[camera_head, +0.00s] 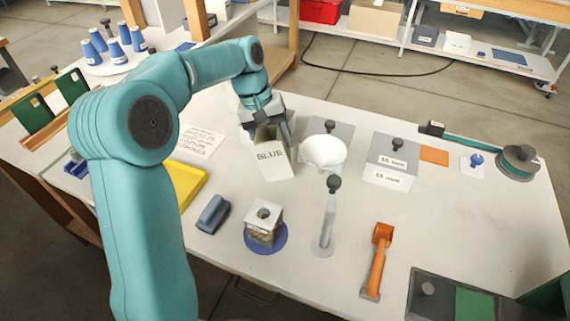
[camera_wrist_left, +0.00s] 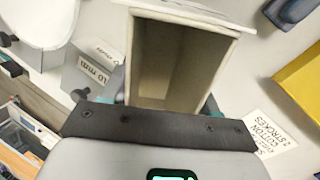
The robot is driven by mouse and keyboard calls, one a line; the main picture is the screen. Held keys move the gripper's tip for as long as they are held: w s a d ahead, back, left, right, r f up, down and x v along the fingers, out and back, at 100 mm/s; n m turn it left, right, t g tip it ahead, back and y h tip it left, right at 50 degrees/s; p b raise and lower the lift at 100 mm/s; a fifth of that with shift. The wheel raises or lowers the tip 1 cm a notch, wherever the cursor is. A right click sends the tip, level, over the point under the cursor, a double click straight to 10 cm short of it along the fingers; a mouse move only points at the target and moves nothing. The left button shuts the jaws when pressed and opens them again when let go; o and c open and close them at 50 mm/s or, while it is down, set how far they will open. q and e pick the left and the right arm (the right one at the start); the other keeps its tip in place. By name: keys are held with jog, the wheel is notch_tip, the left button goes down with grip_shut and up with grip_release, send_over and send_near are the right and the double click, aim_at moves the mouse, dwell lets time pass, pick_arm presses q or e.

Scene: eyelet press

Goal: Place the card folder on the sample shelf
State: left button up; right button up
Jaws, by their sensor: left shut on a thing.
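My left gripper (camera_head: 264,117) is shut on a pale, open-topped box marked BLUE (camera_head: 275,165), holding it near its back upper edge. In the left wrist view the box (camera_wrist_left: 172,62) looks hollow and empty, with the gripper's fingers at its sides. I cannot tell whether its base touches the white table (camera_head: 440,215). No card folder is plainly named; green upright panels (camera_head: 33,114) stand in a wooden rack at the left. The sample shelf is not labelled; a white shelf unit (camera_head: 535,66) stands at the back right. My right gripper is out of view.
A white bowl (camera_head: 324,151) stands close right of the box, with a grey labelled block (camera_head: 390,165) beyond. A yellow tray (camera_head: 187,184), blue-grey block (camera_head: 213,214) and orange-handled tool (camera_head: 378,262) lie nearer. Blue cones (camera_head: 115,50) stand back left.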

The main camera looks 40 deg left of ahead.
pick_arm(q)
jog(key=x, duration=0.3)
jog(key=shift+w+a, duration=0.1)
jog(key=shift+a, duration=0.05)
jog(key=shift+f, duration=0.3)
jog(key=x, duration=0.3)
jog(key=shift+d+r, duration=0.1)
jog(key=shift+d, duration=0.1)
jog(key=shift+w+d+r+y, duration=0.2)
jog(key=shift+r+y, duration=0.1)
jog(key=shift+y, duration=0.3)
jog(key=shift+d+r+g+y+p, duration=0.1)
jog(key=shift+d+g+y+p, duration=0.4)
jog(key=shift+y, duration=0.5)
jog(key=shift+s+a+f, duration=0.1)
jog(key=shift+f, duration=0.55)
jog(key=shift+a+f, duration=0.3)
jog(key=shift+f, duration=0.05)
jog(key=shift+d, duration=0.25)
jog(key=o, duration=1.1)
jog(key=shift+a+f, duration=0.1)
jog(key=shift+c, duration=0.2)
